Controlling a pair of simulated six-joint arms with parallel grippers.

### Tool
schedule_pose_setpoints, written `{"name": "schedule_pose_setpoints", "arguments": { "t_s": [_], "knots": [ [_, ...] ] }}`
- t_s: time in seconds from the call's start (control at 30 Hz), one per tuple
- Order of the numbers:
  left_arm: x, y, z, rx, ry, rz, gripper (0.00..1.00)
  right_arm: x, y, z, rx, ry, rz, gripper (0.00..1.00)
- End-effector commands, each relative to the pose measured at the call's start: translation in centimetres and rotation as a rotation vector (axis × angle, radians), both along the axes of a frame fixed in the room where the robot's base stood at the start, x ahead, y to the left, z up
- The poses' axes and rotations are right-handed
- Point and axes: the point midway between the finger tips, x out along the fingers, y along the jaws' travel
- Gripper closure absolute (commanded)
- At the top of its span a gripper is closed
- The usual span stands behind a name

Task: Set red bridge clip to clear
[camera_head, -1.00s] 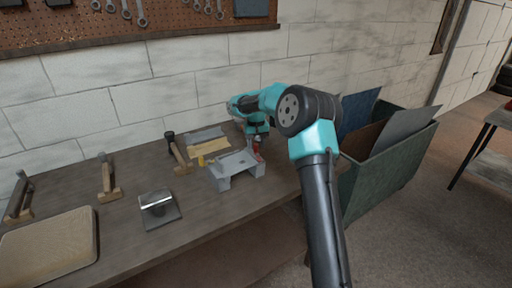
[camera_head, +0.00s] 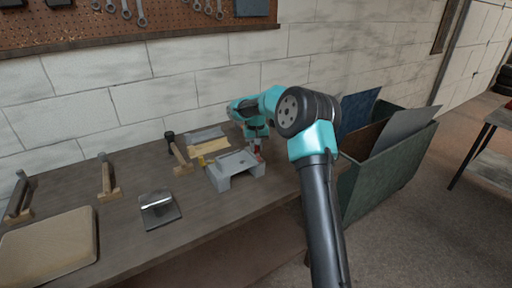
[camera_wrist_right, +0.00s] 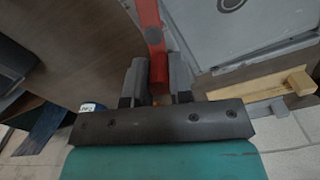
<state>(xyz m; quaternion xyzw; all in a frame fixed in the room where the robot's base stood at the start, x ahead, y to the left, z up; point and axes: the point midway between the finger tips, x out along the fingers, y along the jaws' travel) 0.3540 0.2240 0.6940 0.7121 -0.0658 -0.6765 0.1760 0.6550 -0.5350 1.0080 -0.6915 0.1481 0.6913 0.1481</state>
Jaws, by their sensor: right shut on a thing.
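A grey bridge-shaped block (camera_head: 232,164) stands on the bench, with a red clip (camera_head: 257,156) at its right end. The clip is small and partly hidden by my right gripper (camera_head: 256,143) in the head view. In the right wrist view, the red clip (camera_wrist_right: 152,30) is a long bar running down between the jaws of my right gripper (camera_wrist_right: 158,82), which is shut on its end. The grey bridge plate (camera_wrist_right: 225,40) lies to the right of the bar in that view. The clip's exact setting is too small to read. My left gripper is out of view.
A green bin (camera_head: 390,170) stands right of the bench.

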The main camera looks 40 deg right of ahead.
Motion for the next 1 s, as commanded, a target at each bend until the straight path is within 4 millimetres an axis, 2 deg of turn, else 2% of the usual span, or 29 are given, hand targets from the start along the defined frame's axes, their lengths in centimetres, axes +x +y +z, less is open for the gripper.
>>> {"name": "schedule_pose_setpoints", "arguments": {
  "t_s": [0.17, 0.53, 0.83, 0.87, 1.0],
  "knots": [
    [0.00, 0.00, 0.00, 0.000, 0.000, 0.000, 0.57, 0.02, 0.07, 0.02, 0.000, 0.000, 0.022, 1.00],
    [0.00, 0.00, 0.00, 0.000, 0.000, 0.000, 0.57, 0.18, 0.65, 0.03, 0.000, 0.001, 0.232, 1.00],
    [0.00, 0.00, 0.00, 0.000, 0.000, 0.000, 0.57, 0.19, 0.69, 0.03, 0.000, 0.001, 0.244, 1.00],
    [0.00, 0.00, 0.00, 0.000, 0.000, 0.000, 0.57, 0.19, 0.70, 0.03, 0.000, 0.001, 0.244, 0.78],
    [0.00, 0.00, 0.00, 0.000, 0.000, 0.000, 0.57, 0.20, 0.70, 0.02, 0.000, 0.000, 0.244, 0.65]
  ]
}}
